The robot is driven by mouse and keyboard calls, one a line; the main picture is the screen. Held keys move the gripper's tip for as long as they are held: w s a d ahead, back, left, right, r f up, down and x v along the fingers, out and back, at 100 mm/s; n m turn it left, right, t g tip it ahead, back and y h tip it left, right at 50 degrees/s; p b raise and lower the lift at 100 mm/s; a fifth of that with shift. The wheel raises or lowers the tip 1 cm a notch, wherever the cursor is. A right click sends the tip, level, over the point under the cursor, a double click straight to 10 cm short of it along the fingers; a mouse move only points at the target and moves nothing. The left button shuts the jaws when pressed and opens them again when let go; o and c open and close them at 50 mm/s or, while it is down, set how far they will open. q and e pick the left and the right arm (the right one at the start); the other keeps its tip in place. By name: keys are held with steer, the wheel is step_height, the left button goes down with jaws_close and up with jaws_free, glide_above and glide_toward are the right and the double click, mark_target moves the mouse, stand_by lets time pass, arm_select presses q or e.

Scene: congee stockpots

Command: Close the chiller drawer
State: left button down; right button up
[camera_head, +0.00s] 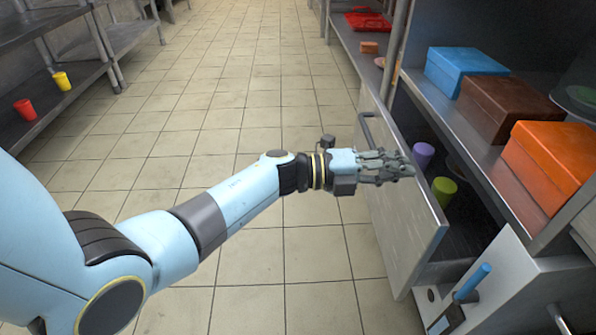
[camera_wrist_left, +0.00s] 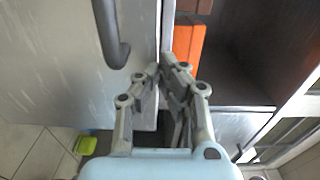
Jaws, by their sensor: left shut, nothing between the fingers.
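The chiller drawer's grey metal front (camera_head: 400,215) stands out from the counter, so the drawer is open. Its dark bar handle (camera_head: 366,128) is on the outer face. A purple cup (camera_head: 423,155) and a green cup (camera_head: 443,190) show behind the front. My left gripper (camera_head: 408,168) is shut and empty, at the front's top edge, to the right of the handle in the left wrist view. That view shows the drawer front (camera_wrist_left: 50,70), the handle (camera_wrist_left: 111,35) and the fingertips (camera_wrist_left: 166,66) near the panel's edge. I cannot tell whether they touch it. My right gripper is not in view.
Blue (camera_head: 465,68), brown (camera_head: 507,105) and orange (camera_head: 553,160) boxes stand on the counter above the drawer. A blue-handled item (camera_head: 472,283) is at lower right. Red (camera_head: 25,109) and yellow (camera_head: 62,81) cups stand on the left shelf. The tiled floor (camera_head: 210,110) between is clear.

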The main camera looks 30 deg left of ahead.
arm_select(q)
steer(key=x, duration=0.6)
steer(key=shift+d+b, duration=0.15)
steer(key=shift+b, duration=0.15)
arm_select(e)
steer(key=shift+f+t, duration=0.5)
arm_select(q)
steer(key=shift+w, duration=0.1)
